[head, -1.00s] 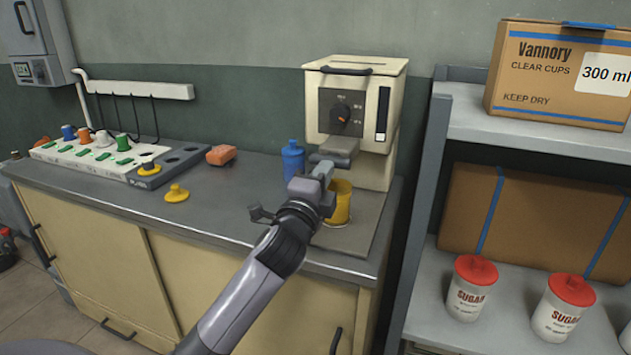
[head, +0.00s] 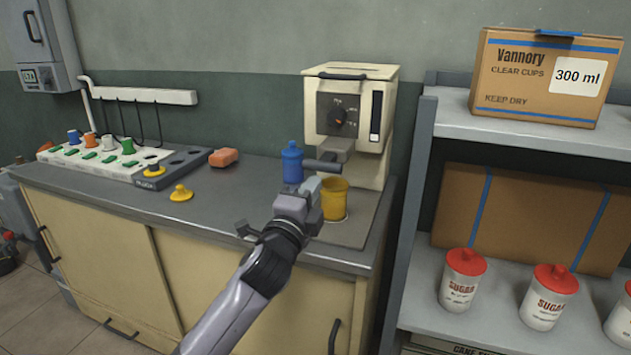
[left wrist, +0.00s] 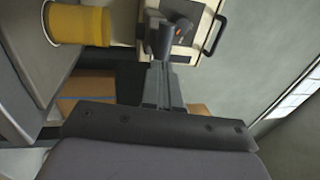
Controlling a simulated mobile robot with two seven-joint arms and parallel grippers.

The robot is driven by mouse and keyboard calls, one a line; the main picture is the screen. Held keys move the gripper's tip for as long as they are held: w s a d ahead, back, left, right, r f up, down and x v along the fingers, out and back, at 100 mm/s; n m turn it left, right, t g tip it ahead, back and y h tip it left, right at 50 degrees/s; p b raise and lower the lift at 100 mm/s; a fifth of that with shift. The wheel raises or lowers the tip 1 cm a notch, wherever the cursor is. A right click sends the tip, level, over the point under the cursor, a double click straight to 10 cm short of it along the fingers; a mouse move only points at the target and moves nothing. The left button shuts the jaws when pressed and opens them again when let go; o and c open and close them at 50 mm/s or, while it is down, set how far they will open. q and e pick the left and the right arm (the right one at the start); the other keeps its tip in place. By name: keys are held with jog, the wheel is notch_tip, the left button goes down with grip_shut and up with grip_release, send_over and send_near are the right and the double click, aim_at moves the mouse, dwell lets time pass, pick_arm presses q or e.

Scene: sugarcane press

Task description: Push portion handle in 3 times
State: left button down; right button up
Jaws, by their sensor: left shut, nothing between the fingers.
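The cream press machine (head: 372,110) stands against the back wall with a black dial on its front. Its dark grey portion handle (head: 322,165) sticks out to the left below the front panel. A yellow cup (head: 334,199) stands upright on the counter below it. My left gripper (head: 312,187) is shut and empty. In the head view it appears just below the handle and overlaps the cup's left edge, apparently apart from the handle. The left wrist view shows the gripper's fingers (left wrist: 162,85) in front of the machine, with the cup (left wrist: 78,24) at upper left. My right gripper is out of view.
A blue bottle (head: 292,162) stands left of the machine. A grey shelf (head: 412,210) with sugar jars stands to the right.

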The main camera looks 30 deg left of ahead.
pick_arm(q)
jog(key=v, duration=0.7)
jog(key=shift+s+f, duration=0.15)
jog(key=shift+s, duration=0.1)
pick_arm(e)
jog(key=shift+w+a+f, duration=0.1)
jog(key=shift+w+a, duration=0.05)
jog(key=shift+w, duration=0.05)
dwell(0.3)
